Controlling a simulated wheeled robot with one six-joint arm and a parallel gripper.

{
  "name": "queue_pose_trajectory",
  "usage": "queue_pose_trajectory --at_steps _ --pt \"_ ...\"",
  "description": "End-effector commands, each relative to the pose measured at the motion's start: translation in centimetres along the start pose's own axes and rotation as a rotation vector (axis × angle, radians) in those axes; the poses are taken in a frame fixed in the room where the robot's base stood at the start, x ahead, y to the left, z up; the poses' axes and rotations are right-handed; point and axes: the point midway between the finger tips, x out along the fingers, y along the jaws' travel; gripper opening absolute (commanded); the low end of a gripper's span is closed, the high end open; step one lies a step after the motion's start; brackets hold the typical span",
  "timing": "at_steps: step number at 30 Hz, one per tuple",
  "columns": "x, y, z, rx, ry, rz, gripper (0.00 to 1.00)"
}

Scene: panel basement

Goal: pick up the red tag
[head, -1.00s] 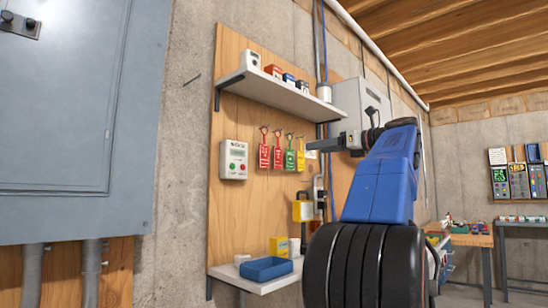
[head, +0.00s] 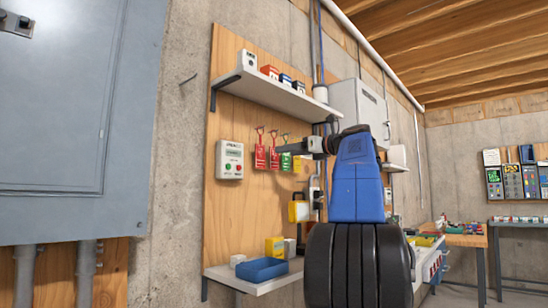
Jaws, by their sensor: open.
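Two red tags hang from hooks on the plywood board, the left red tag (head: 260,156) and the right red tag (head: 274,157). A green tag (head: 286,162) hangs just right of them. My gripper (head: 283,149) reaches in from the right at tag height, its tip by the right red tag and over part of the green tag. It is open and seen side-on, so the gap between its fingers is hard to make out. I cannot tell whether it touches a tag. The yellow tag is mostly hidden behind my gripper.
An upper shelf (head: 275,99) with small boxes is above the tags. A control box (head: 229,160) with green and red buttons is to their left. A lower shelf (head: 265,285) holds a blue tray (head: 262,269) and a yellow box (head: 275,247). A yellow device (head: 298,211) hangs below my gripper.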

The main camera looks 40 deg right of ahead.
Motion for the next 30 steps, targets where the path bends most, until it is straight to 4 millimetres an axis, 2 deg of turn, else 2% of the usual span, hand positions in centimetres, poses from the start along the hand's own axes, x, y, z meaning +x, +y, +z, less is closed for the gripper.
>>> queue_pose_trajectory --at_steps 5,16,26,30 --pt "0.8 0.1 0.1 0.0 0.0 0.0 0.61" --pt "5.0 0.8 0.4 0.0 0.001 0.001 0.61" --pt "5.5 0.7 0.4 0.0 0.0 -0.001 0.61" --pt "5.5 0.7 0.4 0.0 0.0 -0.001 0.27"
